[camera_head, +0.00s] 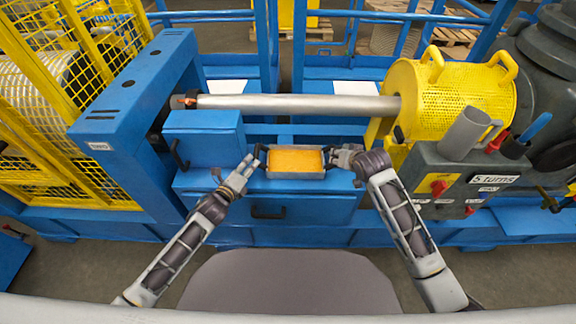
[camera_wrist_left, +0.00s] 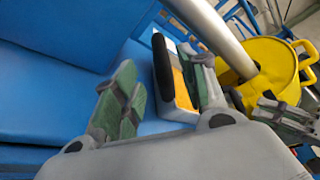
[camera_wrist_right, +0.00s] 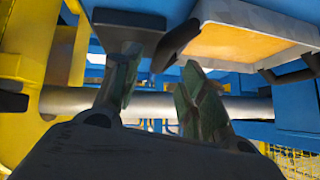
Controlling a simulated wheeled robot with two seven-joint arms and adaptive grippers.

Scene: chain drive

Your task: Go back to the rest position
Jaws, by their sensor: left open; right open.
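A grey tray (camera_head: 295,176) with orange contents (camera_head: 295,160) sits on the blue bench in the middle of the head view, a dark handle at each end. My left gripper (camera_head: 250,166) is open beside the tray's left end. In the left wrist view, a dark handle (camera_wrist_left: 163,66) shows between its spread green fingers (camera_wrist_left: 158,62). My right gripper (camera_head: 337,157) is open beside the tray's right end. In the right wrist view, its fingers (camera_wrist_right: 160,68) are apart and empty, with a dark handle (camera_wrist_right: 178,46) just beyond them. I cannot tell whether either gripper touches a handle.
A silver shaft (camera_head: 300,105) crosses behind the tray to a yellow perforated guard (camera_head: 440,100). A blue frame (camera_head: 140,100) and yellow cage stand left. A control box (camera_head: 455,180) with a grey cup (camera_head: 463,132) stands right. The floor in front of the bench is mostly open.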

